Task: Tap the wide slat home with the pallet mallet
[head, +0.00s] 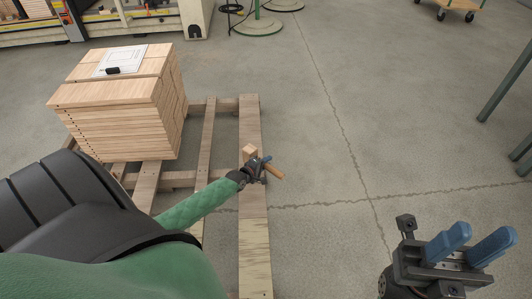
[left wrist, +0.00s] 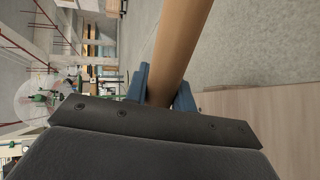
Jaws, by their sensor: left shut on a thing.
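The wide slat (head: 255,235) is a pale plank along the right edge of the wooden pallet, running from the back to the bottom of the head view. My left gripper (head: 261,168) is shut on the handle of the pallet mallet (head: 275,172), over the slat. The mallet's block-shaped wooden head (head: 249,153) shows just beyond the gripper, above the slat; I cannot tell whether it touches. In the left wrist view the round handle (left wrist: 184,45) passes between the blue fingers (left wrist: 160,92). My right gripper (head: 470,246) is open and empty over the floor at the lower right.
A stack of boards (head: 115,115) stands on the pallet's left part, with a paper sheet (head: 122,59) and a black object (head: 121,70) on top. A narrower slat (head: 207,140) lies left of the wide one.

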